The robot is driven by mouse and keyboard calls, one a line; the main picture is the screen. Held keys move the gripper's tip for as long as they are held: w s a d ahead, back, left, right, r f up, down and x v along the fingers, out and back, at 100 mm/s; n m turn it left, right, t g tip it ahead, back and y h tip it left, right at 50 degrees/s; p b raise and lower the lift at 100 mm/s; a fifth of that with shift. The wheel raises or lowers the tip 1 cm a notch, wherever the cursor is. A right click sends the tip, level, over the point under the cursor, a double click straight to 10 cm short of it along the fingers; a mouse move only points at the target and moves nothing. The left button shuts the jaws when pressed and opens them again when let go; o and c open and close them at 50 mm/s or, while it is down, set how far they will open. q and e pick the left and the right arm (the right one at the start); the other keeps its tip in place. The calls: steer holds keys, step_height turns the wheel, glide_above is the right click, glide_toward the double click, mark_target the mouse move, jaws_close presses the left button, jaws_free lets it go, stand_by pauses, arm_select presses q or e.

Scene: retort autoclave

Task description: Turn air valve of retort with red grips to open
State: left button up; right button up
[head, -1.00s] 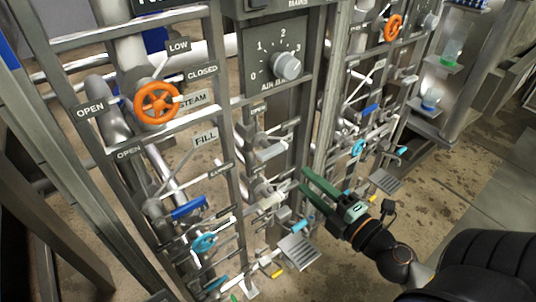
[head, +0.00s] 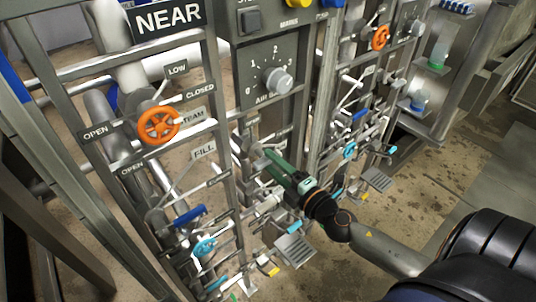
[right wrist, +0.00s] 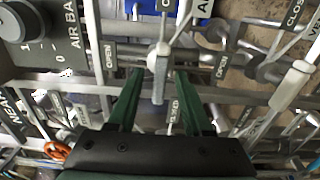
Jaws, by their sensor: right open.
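My right gripper (head: 269,163) is open and reaches in from the right to the pipework below the dial panel in the head view. In the right wrist view its two green fingers (right wrist: 160,98) stand apart on either side of a pale grey lever handle (right wrist: 160,74), which hangs from a round pivot. I cannot tell whether a finger touches it. An OPEN label (right wrist: 109,62) is left of the lever. I cannot make out red grips; the handwheel (head: 159,125) at left in the head view looks orange. My left gripper is not in view.
A dial panel (head: 252,72) sits above the gripper. Grey frame posts, such as one (head: 322,85), and crowded pipes surround it. Lower down are a cyan handwheel (head: 204,246) and a grey pedal (head: 294,249). A second orange handwheel (head: 380,38) is farther right. Floor is bare at right.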

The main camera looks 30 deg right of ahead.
steer(key=shift+w, duration=1.1)
jaws_close()
